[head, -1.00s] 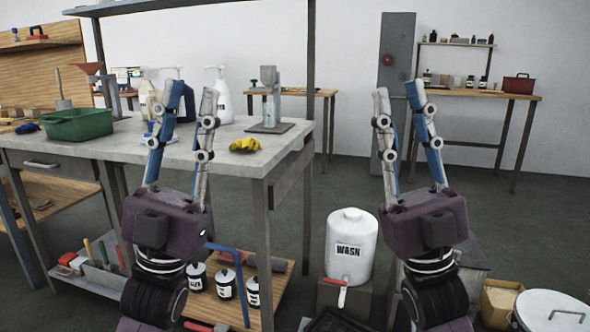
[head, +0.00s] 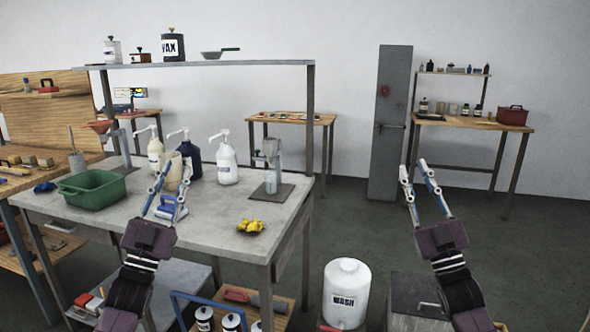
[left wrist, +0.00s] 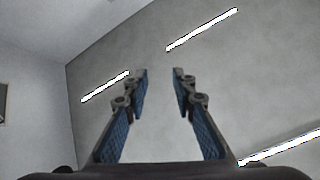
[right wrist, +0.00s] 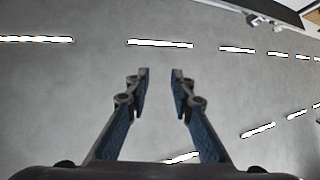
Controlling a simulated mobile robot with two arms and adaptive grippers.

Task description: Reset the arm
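My left gripper (head: 171,180) is raised in front of the grey workbench in the head view, fingers pointing up. The left wrist view shows its two blue-padded fingers (left wrist: 158,75) apart with nothing between them. My right gripper (head: 413,165) is raised over open floor, right of the workbench. The right wrist view shows its fingers (right wrist: 159,75) apart and empty. Both wrist views look up at the ceiling and its lights.
The workbench (head: 215,203) carries a green bin (head: 92,190), pump bottles (head: 228,160), a yellow cloth (head: 250,226) and a stand (head: 271,170). A shelf (head: 200,65) spans above it. A white WASH container (head: 346,290) stands low between my arms.

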